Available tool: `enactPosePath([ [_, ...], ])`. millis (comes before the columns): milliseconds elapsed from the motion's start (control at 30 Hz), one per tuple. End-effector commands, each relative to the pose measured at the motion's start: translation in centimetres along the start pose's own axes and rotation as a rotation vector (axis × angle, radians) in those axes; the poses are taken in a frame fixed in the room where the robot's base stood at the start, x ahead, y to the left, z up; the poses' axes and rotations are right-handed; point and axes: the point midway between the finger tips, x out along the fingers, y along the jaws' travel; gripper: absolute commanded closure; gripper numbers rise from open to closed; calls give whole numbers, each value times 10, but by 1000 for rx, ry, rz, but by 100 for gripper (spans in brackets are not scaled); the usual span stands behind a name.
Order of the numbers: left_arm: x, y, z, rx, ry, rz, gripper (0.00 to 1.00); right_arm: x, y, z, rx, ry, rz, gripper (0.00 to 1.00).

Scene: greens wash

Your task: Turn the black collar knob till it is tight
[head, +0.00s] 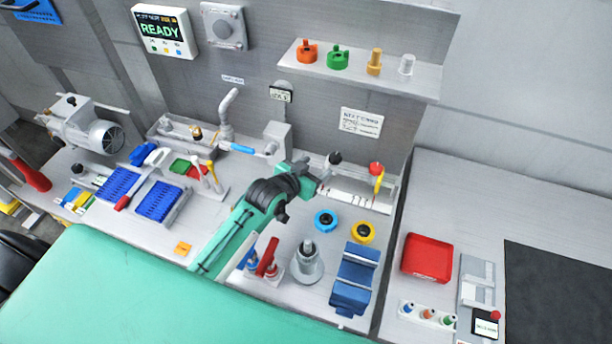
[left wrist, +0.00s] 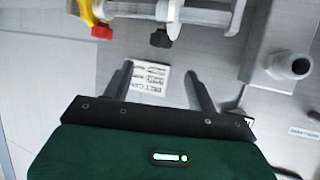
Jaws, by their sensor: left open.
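The black collar knob (head: 335,158) sits at the left end of a pale grey rail fixture (head: 358,200) at the back of the bench. In the left wrist view the knob (left wrist: 161,38) hangs from a light bar, ahead of the fingertips. My left gripper (head: 318,173) is just left of and in front of the knob. In the left wrist view the gripper (left wrist: 159,68) has its two fingers apart with nothing between them. The knob lines up with the gap, and I see no contact. My right gripper is not in view.
A yellow lever with a red knob (head: 377,169) stands just right of the black knob. Blue (head: 326,220) and yellow (head: 363,232) rings lie in front of the fixture. A grey pipe fitting (head: 278,138) stands behind left. A shelf (head: 365,70) is above.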

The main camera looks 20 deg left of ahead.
Motion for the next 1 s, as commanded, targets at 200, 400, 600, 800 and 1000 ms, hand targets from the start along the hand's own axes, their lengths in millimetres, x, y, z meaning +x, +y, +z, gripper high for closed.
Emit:
enactPosePath([
  [200,-27,0,1,0,1,-1,42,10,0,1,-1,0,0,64],
  [400,-37,0,0,0,0,-1,42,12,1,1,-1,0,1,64],
  [600,-37,0,0,0,0,-1,42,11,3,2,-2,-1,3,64],
  [800,-37,0,0,0,0,-1,42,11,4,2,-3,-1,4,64],
  [1000,-35,-7,-1,5,3,-12,42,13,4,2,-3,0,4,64],
])
